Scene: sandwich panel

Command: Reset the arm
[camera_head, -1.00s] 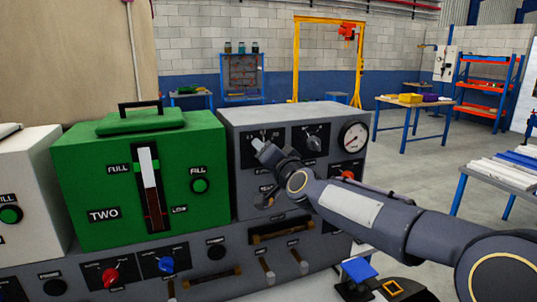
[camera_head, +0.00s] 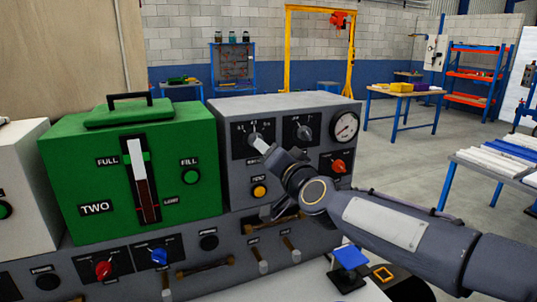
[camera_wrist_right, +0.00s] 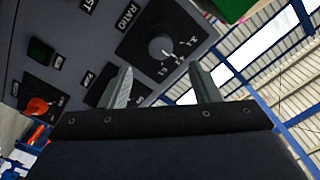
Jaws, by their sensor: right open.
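My right gripper (camera_head: 268,182) reaches in from the right in front of the grey panel box (camera_head: 228,180). It is open and holds nothing. In the head view its upper finger overlaps the lower edge of the upper-left dial plate (camera_head: 240,142). In the right wrist view the open fingers (camera_wrist_right: 160,80) stand apart, with the dial knob marked RATIO (camera_wrist_right: 160,48) showing beyond and between them. I see no clear contact with the knob. My left gripper is not in view.
Nearby are a second knob (camera_head: 304,133), a round gauge (camera_head: 345,127), an orange-red knob (camera_head: 338,166) and a yellow button (camera_head: 259,192). A green box (camera_head: 80,165) marked TWO stands to the left. Handles and levers line the lower panel. Tables stand behind on open floor.

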